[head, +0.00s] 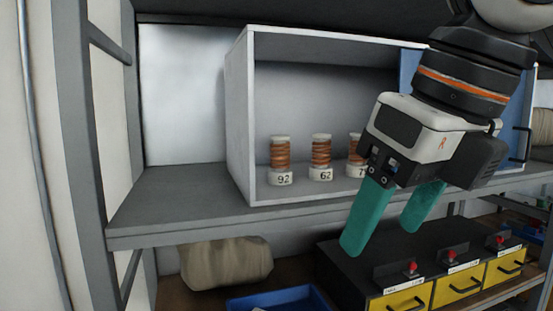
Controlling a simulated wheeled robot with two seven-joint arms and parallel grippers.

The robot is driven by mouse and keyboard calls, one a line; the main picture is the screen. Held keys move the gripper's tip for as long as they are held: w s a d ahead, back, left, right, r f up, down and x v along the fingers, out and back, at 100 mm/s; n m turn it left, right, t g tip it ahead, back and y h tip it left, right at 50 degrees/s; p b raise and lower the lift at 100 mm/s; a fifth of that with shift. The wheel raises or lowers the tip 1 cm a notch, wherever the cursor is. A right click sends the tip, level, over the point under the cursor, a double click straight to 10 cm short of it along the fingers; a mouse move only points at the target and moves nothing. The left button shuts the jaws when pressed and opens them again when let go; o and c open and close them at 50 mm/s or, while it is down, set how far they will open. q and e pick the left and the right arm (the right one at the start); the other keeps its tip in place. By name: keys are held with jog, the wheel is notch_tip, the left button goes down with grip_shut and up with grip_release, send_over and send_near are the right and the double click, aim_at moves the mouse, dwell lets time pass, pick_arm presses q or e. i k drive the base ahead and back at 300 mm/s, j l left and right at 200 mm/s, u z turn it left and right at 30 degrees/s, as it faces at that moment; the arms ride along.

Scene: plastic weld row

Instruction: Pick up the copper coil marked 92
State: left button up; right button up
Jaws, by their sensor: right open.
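The copper coil marked 92 (281,155) stands upright at the left inside an open white box (240,120) on a grey shelf. It has a white top and a white numbered base. My right gripper (392,232) is to the right of the coil and nearer to me, in front of the shelf edge. Its two teal fingers are apart and point down, with nothing between them. My left gripper is not in view.
A coil marked 62 (321,152) stands right of coil 92. A third coil (356,148) is partly hidden by my right gripper. A blue door (410,65) is at the box's right. Below are yellow drawers (402,299), a blue tray (280,299) and a beige bundle (227,263).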

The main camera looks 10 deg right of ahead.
aim_at(280, 175)
jog(key=i, duration=1.1)
